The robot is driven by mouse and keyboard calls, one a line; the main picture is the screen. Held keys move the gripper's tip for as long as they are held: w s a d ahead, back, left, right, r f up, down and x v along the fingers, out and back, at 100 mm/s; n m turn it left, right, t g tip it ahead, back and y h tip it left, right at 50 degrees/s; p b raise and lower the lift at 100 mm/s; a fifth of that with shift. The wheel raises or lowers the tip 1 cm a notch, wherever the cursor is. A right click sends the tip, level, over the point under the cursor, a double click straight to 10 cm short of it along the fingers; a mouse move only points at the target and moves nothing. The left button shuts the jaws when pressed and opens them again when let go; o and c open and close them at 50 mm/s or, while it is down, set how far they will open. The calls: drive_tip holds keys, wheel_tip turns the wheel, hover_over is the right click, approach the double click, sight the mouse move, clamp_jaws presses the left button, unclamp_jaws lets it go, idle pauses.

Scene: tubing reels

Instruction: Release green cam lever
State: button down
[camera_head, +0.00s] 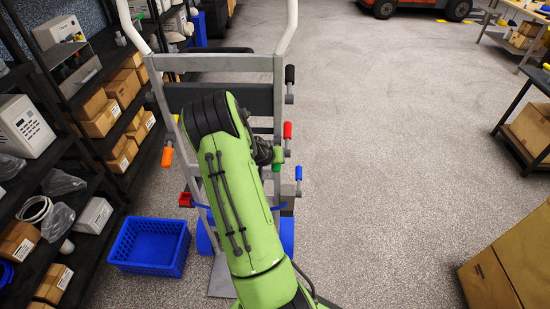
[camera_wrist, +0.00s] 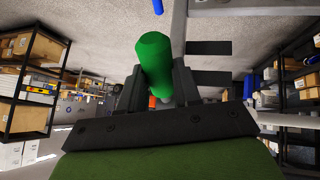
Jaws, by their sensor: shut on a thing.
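The green cam lever (camera_wrist: 154,62) has a thick green handle and stands between my fingers in the wrist view. My gripper (camera_wrist: 158,80) is shut on it. In the head view, a small part of the green lever (camera_head: 278,156) shows at the right rail of the grey rack frame (camera_head: 278,110). My gripper there is mostly hidden behind my green arm. How far the lever is turned cannot be told.
A red lever (camera_head: 287,130), a blue lever (camera_head: 298,173) and a black lever (camera_head: 289,74) sit on the same rail. An orange lever (camera_head: 167,156) is on the left rail. A blue crate (camera_head: 150,247) stands at left.

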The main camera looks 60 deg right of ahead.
drive_tip(key=c, duration=0.8)
unclamp_jaws()
drive_tip(key=shift+r, duration=0.1)
drive_tip(key=b+v, duration=0.1)
drive_tip(key=v, duration=1.4)
drive_tip(key=shift+a+r, duration=0.2)
drive_tip(key=shift+a, duration=0.1)
drive_tip(key=shift+w, duration=0.1)
